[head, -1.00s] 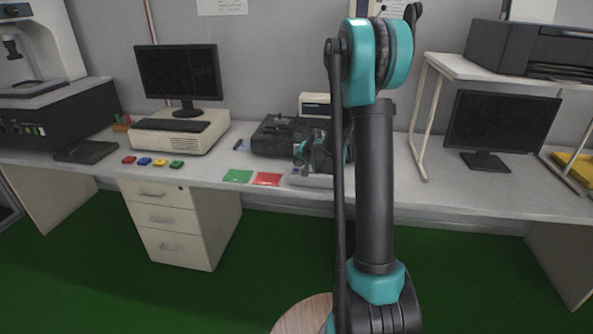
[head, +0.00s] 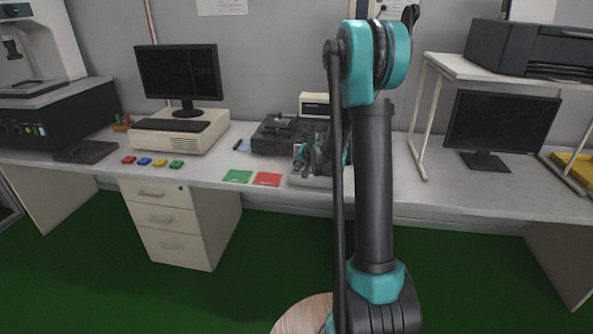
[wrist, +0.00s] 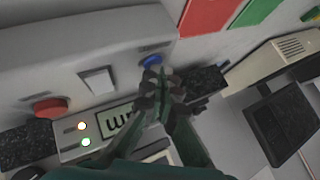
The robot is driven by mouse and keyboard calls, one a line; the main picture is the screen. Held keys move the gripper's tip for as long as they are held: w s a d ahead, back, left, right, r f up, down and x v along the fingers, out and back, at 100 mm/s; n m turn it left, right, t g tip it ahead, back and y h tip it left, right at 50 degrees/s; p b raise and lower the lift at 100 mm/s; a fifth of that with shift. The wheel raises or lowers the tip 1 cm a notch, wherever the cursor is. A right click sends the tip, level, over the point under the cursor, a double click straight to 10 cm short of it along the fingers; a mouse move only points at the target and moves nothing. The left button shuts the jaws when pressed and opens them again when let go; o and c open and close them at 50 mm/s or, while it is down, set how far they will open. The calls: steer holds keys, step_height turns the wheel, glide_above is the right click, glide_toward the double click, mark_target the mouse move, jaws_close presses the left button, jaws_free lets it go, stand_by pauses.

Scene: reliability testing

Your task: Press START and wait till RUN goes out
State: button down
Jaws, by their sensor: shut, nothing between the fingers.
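In the wrist view a light grey control panel (wrist: 60,45) carries a red round button (wrist: 51,107), a white square switch (wrist: 97,80) and a blue round button (wrist: 152,61). Their labels are too small to read. A small display (wrist: 115,122) shows dark characters, partly hidden by my gripper. An orange lamp (wrist: 82,126) and a green lamp (wrist: 86,142) beside it both look lit; I cannot tell which is RUN. My gripper (wrist: 154,76) is shut and empty, its tips right by the blue button; contact cannot be told. In the head view my arm partly hides this area.
A monitor (head: 180,72), several coloured blocks and a shelf with a printer (head: 530,48) stand farther out.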

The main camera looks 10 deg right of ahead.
mark_target(298, 172)
stand_by(0.5)
steer(key=shift+r, duration=0.7)
steer(key=shift+r, duration=2.55)
steer(key=shift+s, duration=0.3)
steer(key=s+d+f+n+g+h, duration=0.1)
steer(key=s+f, duration=0.1)
steer(key=s, duration=1.1)
steer(key=s+d+f+n+g+h, duration=0.1)
steer(key=s+f+n+g, duration=0.1)
steer(key=s, duration=1.2)
steer(key=s+d+f+n+g, duration=0.1)
steer(key=s+f+n, duration=0.1)
steer(key=s, duration=1.1)
steer(key=shift+s+d+f+g+h, duration=0.15)
steer(key=shift+d+f+g+h, duration=0.2)
steer(key=shift+f, duration=0.55)
